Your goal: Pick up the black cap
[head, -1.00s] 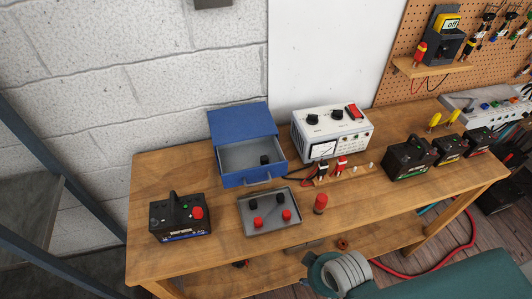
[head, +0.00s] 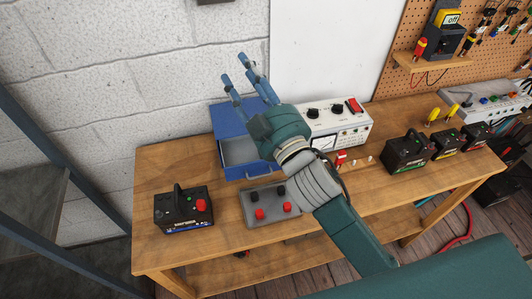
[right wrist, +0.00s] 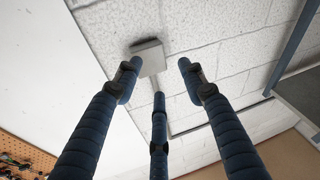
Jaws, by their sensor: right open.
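Two black caps, one on the left (head: 254,196) and one on the right (head: 281,190), sit in the grey metal tray (head: 249,221) on the bench. Another black cap was in the open drawer (head: 238,151) of the blue box (head: 228,119) and is now hidden behind my right arm. My right gripper (head: 240,76) is open and empty, fingers pointing up above the blue box. In the right wrist view its three spread fingers (right wrist: 158,80) face the wall and hold nothing. My left gripper is not in view.
Two red caps (head: 259,213) (head: 287,206) share the tray. A black battery (head: 183,211) stands left, and more batteries (head: 409,154) right. A white tester (head: 344,127) stands behind my arm. The bench (head: 152,166) is bare at back left.

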